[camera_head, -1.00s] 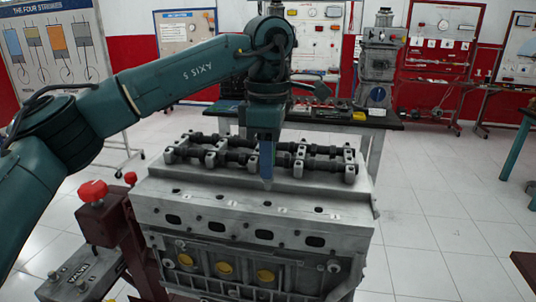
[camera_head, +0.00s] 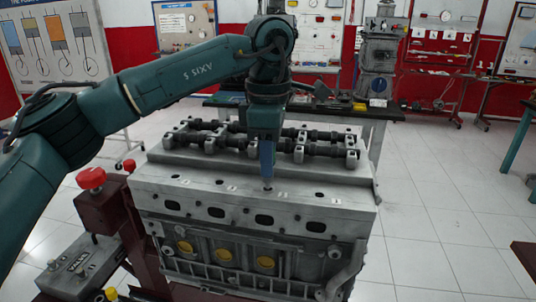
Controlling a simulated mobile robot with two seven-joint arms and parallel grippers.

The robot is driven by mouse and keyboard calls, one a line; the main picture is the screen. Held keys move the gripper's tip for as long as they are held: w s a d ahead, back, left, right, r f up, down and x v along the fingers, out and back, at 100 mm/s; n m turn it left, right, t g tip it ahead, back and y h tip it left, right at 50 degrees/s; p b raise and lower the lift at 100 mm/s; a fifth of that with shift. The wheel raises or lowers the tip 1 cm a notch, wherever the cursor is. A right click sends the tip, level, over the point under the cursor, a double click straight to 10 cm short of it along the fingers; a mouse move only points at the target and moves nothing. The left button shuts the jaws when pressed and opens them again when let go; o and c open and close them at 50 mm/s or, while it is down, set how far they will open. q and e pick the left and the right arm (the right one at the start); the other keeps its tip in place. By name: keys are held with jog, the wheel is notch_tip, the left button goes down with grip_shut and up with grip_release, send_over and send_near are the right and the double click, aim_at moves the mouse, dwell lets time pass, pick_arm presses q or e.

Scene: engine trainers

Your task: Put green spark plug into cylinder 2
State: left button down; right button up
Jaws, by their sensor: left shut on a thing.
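The engine block (camera_head: 250,205) stands in the middle of the head view, with a row of small marked holes along the front ledge of its top. My left gripper (camera_head: 267,178) comes down from above, pointing straight down, with its tip just over one of these holes, right of the row's middle. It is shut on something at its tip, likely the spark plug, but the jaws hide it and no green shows. I cannot tell whether the held thing is inside the hole. The cylinder numbers are too small to read. My right gripper is not in view.
Two dark camshafts (camera_head: 315,136) lie along the top of the engine behind the gripper. A bench (camera_head: 390,112) stands behind.

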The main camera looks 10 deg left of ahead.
pick_arm(q)
jog(key=shift+f, duration=0.25)
jog(key=shift+f+b, duration=0.3)
jog(key=shift+f, duration=0.05)
jog(key=shift+f, duration=0.3)
dwell(0.6)
jog(key=c, duration=1.2)
grip_release()
jog(key=shift+o, duration=0.2)
